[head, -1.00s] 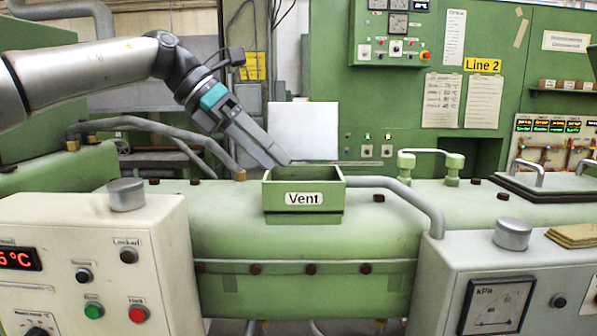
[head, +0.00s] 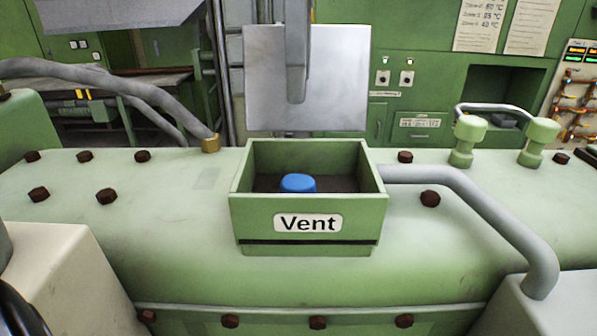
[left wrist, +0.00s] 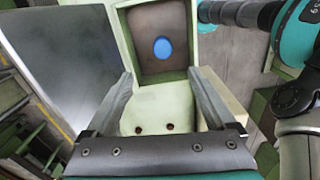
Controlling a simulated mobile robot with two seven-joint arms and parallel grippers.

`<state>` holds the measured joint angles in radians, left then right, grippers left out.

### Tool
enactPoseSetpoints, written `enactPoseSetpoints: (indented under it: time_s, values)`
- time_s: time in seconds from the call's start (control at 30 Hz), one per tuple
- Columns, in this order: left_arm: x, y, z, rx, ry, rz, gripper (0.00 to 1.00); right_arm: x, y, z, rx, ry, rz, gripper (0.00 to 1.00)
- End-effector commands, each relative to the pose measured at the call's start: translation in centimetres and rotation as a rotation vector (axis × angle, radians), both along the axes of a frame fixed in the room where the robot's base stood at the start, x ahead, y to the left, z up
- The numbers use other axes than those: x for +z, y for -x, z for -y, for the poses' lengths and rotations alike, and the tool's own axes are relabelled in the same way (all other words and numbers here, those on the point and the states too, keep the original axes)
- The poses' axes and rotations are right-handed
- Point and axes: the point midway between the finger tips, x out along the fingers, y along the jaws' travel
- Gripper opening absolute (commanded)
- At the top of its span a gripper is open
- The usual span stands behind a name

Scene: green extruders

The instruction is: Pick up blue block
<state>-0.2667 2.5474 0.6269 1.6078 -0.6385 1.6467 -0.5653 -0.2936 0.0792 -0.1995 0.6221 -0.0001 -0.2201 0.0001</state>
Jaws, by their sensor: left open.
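The blue block (head: 298,183), with a rounded top, sits inside the open green box labelled Vent (head: 307,246). Its lower part is hidden by the box's front wall. The left wrist view also shows the block (left wrist: 163,48) as a blue oval on the box's dark floor. My left gripper (head: 297,97) hangs above the box in the head view, its grey finger pointing down. In the left wrist view its two fingers (left wrist: 160,76) are spread apart with nothing between them, and the block lies beyond their tips. My right gripper is not seen.
The box stands on a rounded green machine body (head: 180,240) with several rusty bolts. A grey pipe (head: 480,205) runs from the box's right side. Green knobs (head: 467,141) stand further right. A grey panel (head: 345,80) is behind the box.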

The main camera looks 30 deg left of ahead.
Motion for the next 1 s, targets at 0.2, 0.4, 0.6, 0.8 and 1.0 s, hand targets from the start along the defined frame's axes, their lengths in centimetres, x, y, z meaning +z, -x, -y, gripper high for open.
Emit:
enactPoseSetpoints:
  time_s: [0.2, 0.4, 0.6, 0.8, 1.0]
  values:
    - [-4.3, 0.1, -0.1, 0.001, 0.002, -0.006, 0.89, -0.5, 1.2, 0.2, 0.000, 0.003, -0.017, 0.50]
    - [-7.9, 0.1, -0.1, 0.001, 0.003, -0.004, 0.89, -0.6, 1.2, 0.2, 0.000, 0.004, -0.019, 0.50]
    - [-9.4, 0.0, 0.0, 0.003, 0.004, -0.001, 0.89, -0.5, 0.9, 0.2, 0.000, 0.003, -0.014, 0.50]
    - [-11.7, 0.3, -0.1, 0.001, 0.004, -0.005, 0.89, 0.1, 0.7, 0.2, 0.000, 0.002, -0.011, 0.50]
    - [-14.2, 0.3, -0.1, 0.003, 0.004, -0.001, 0.89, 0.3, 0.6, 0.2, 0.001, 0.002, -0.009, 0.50]
